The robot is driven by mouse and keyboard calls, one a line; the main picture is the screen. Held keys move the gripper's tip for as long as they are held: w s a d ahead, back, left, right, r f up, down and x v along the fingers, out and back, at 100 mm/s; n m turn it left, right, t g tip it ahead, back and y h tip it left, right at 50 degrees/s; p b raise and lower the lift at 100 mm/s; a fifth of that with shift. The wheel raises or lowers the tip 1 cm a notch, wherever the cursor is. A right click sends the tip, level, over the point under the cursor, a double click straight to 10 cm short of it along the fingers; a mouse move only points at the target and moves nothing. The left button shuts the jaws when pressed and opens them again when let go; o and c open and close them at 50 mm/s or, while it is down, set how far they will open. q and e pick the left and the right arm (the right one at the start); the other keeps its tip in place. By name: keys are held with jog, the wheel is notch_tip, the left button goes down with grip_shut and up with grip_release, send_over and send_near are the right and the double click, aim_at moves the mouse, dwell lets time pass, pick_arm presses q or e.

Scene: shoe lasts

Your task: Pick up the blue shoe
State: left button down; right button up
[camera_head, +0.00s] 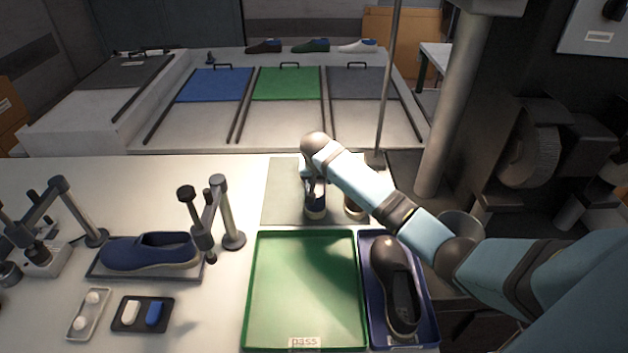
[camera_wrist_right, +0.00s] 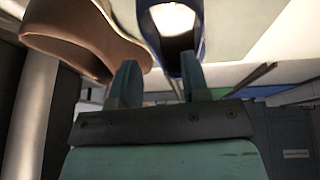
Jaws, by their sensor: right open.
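A blue shoe (camera_head: 315,207) with a pale opening stands on the grey-green mat (camera_head: 283,190) behind the trays. My right gripper (camera_head: 311,182) is over its far part, and the hand and forearm partly hide it. In the right wrist view the blue shoe (camera_wrist_right: 160,48) lies just beyond and between the fingertips of my right gripper (camera_wrist_right: 160,65). The fingers are apart; contact with the shoe cannot be told. A second blue shoe (camera_head: 150,251) lies on a dark stand at the left. My left gripper is not in view.
A brown shoe (camera_head: 354,205) stands close to the right of the blue one; it also shows in the wrist view (camera_wrist_right: 85,35). An empty green tray (camera_head: 303,285) and a blue tray (camera_head: 426,310) holding a dark shoe (camera_head: 397,285) are in front. Jointed posts (camera_head: 229,215) stand left.

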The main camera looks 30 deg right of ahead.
aim_at(322, 182)
jog(key=shift+d+p+x, duration=0.2)
jog(key=shift+p+x, duration=0.2)
jog(key=shift+x, duration=2.35)
jog(key=shift+r, duration=0.1)
jog(key=shift+c, duration=0.3)
grip_shut()
